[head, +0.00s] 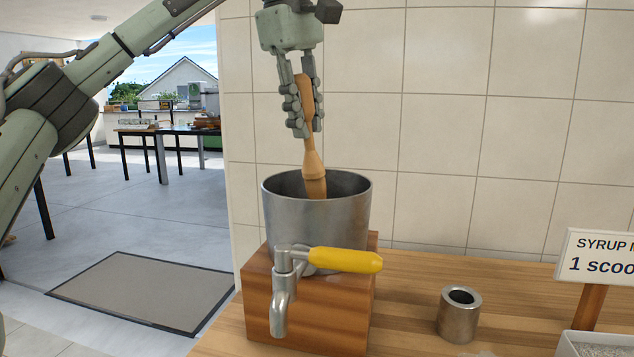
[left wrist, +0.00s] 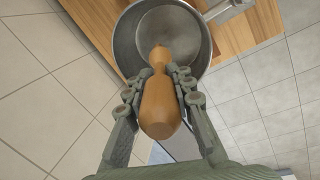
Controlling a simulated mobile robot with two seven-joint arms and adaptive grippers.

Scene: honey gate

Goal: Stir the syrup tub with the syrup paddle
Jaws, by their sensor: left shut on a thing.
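The syrup paddle (head: 309,150) is a wooden tool with a bulging handle. My left gripper (head: 301,125) is shut on its handle above the tub, and the handle also fills the middle of the left wrist view (left wrist: 161,105). The syrup tub (head: 315,218) is a grey metal pot on a wooden block, with a tap (head: 285,285) and yellow lever (head: 345,260) in front. The paddle's lower end goes down inside the tub's rim, and its tip is hidden by the front wall. The tub's open mouth shows in the left wrist view (left wrist: 175,35). My right gripper is not in view.
The wooden block (head: 300,318) stands on a wooden counter (head: 410,285). A small metal cup (head: 459,315) is right of it. A sign (head: 600,256) on a post and a light tray (head: 590,344) are at the right edge. A tiled wall (head: 435,130) rises behind.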

